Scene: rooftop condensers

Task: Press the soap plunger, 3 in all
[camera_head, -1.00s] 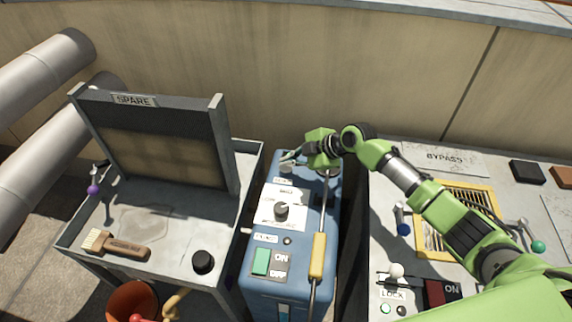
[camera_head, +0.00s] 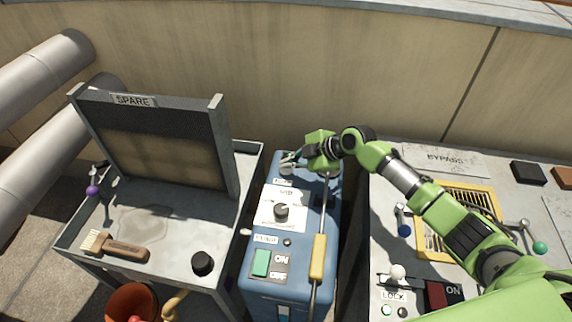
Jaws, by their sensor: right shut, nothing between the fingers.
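The soap plunger seems to be the small pale round piece (camera_head: 287,169) at the far end of the blue cabinet's top (camera_head: 309,205). My right gripper (camera_head: 287,160) is shut and empty, with its fingertips just over or on this piece. I cannot tell whether they touch it. The fingers partly hide it. My left gripper is not in view.
On the blue cabinet are a dial (camera_head: 281,211), a green ON/OFF switch (camera_head: 261,263) and a yellow-gripped rod (camera_head: 318,257). A grey cart (camera_head: 180,262) with a brush (camera_head: 115,246) stands left. A grey panel (camera_head: 385,265) with levers stands right.

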